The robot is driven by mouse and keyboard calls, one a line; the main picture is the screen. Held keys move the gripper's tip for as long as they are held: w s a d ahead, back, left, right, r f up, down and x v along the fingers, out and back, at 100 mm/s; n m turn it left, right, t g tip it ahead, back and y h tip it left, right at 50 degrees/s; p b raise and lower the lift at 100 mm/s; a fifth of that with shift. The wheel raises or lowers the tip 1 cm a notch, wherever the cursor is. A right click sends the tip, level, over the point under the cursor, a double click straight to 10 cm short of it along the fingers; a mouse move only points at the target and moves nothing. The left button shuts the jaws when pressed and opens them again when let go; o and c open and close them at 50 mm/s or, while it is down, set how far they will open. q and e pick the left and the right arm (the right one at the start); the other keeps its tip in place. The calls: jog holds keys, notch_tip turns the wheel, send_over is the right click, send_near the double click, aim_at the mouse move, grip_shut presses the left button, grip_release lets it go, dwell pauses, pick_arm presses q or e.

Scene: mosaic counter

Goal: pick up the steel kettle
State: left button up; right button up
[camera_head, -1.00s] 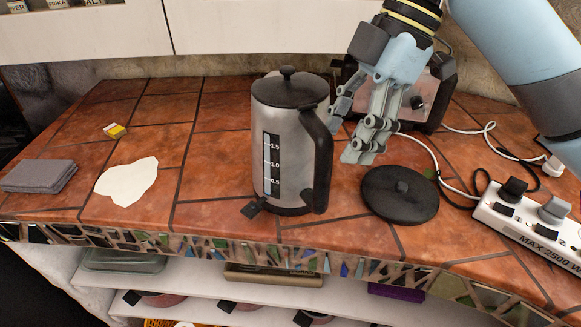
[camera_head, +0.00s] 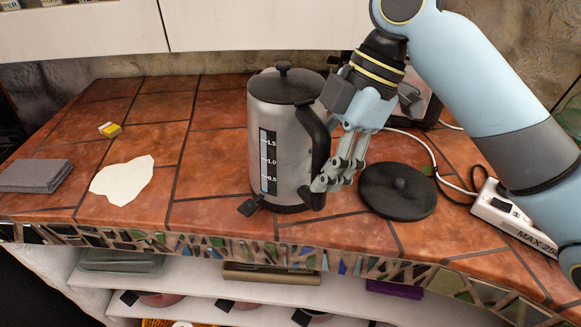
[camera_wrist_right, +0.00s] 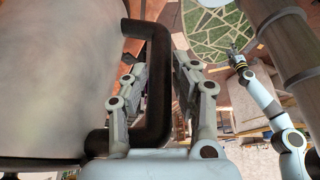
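The steel kettle (camera_head: 291,155) stands upright on the tiled counter, with a black lid, a black handle on its right side and a level window in front. My right gripper (camera_head: 322,186) is at the handle's lower part. In the right wrist view, the black handle (camera_wrist_right: 159,90) lies between the two fingers of my right gripper (camera_wrist_right: 160,75). One finger is inside the handle loop and the other outside, with a narrow gap visible. My left gripper is outside the head view; a small, distant gripper (camera_wrist_right: 238,62), apparently my left one, shows in the wrist view, its fingers too small to read.
A round black lid-like disc (camera_head: 398,191) lies right of the kettle. A power strip (camera_head: 507,215) with cables and a toaster-like appliance (camera_head: 425,98) are farther right. A white sheet (camera_head: 122,180), grey cloth (camera_head: 35,175) and yellow box (camera_head: 110,129) lie left. Counter between sheet and kettle is clear.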

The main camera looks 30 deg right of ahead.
jog(key=c, duration=0.4)
grip_shut()
jog(key=shift+w+r, duration=0.1)
